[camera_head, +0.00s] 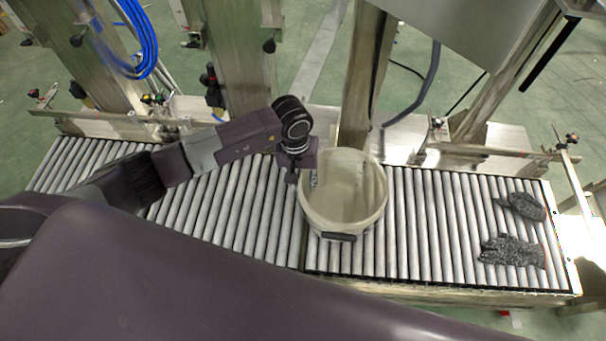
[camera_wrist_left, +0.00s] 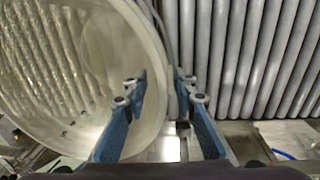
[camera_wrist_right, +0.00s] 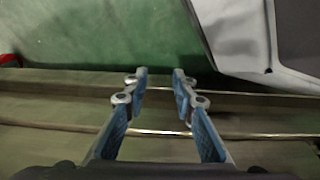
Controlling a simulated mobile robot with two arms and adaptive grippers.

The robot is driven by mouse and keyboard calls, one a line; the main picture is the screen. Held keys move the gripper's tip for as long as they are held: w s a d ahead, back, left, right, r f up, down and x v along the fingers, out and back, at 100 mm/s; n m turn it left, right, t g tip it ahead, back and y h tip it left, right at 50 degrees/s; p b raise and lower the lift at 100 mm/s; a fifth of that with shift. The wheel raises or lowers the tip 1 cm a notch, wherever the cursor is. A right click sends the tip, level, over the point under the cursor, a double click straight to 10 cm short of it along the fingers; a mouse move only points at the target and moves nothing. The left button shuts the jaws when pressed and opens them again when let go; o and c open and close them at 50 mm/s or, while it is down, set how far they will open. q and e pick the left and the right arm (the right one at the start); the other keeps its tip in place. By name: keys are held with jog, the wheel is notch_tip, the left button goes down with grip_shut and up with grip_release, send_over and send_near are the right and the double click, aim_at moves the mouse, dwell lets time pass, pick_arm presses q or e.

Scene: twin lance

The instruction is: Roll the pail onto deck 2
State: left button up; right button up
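A cream-white pail (camera_head: 322,217) stands upright and open-topped on the roller conveyor. It is just right of the seam between the left roller section (camera_head: 225,215) and the right roller section (camera_head: 420,235). My left gripper (camera_head: 291,177) is at the pail's left rim, pointing down. In the left wrist view, the left gripper (camera_wrist_left: 162,82) is open, with the wall of the pail (camera_wrist_left: 100,60) between its fingers, one inside and one outside. My right gripper (camera_wrist_right: 160,75) is open and empty in the right wrist view. It is hidden in the head view. No deck label is readable.
Two dark grey gloves (camera_head: 512,251) (camera_head: 526,206) lie at the right end of the rollers. Metal posts (camera_head: 362,80) and a side rail (camera_head: 490,150) stand behind the conveyor. The rollers between pail and gloves are clear, as are the left section's rollers beyond my arm.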

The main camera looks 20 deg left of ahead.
pick_arm(q)
jog(key=shift+d+f, duration=0.1)
jog(key=shift+f, duration=1.2)
jog(key=shift+c, duration=0.5)
grip_shut()
